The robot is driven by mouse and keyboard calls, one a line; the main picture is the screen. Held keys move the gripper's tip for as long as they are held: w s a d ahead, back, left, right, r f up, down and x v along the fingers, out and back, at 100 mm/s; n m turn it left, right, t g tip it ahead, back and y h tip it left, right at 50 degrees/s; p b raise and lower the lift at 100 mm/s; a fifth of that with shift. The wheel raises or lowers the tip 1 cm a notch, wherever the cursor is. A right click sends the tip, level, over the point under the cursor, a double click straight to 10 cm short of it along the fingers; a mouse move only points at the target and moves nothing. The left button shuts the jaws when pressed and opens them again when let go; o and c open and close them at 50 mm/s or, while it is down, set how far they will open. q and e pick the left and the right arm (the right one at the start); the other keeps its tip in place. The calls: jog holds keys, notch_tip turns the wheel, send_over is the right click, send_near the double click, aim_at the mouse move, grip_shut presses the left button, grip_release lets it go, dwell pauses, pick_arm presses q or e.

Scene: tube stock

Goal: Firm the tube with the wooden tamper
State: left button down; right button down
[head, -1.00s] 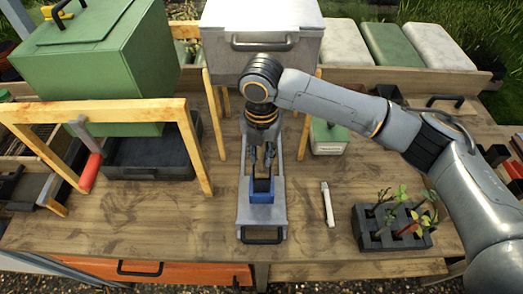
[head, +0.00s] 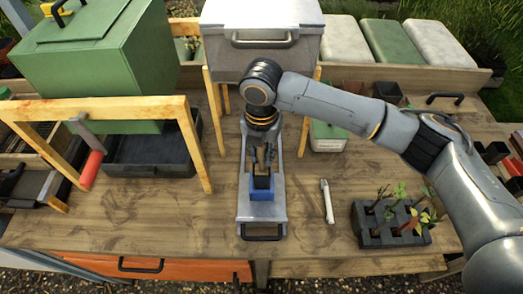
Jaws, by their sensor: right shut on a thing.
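My right gripper (head: 263,157) points down over the middle of the table. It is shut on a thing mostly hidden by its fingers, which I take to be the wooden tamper. Right below the fingertips, a dark tube (head: 262,184) stands upright in a blue holder (head: 262,195). The holder sits on a grey metal tray (head: 262,213) with a black front handle. I cannot tell whether the tamper touches the soil in the tube. My left gripper is not in view.
A pale stick (head: 327,202) and a dark block with seedlings (head: 392,236) lie to the right. A wooden frame (head: 125,106) and a green box (head: 95,60) stand at the left, a grey lidded box (head: 262,60) behind. Bare tabletop lies left of the tray.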

jog(key=shift+f+p, duration=0.5)
jog(key=shift+p, duration=0.15)
dwell(1.4)
jog(key=shift+s+f, duration=0.1)
jog(key=shift+f, duration=0.05)
dwell(0.4)
notch_tip(320, 180, up, 3)
jog(key=p, duration=0.3)
jog(key=shift+r, duration=4.1)
jog(key=shift+f, duration=0.1)
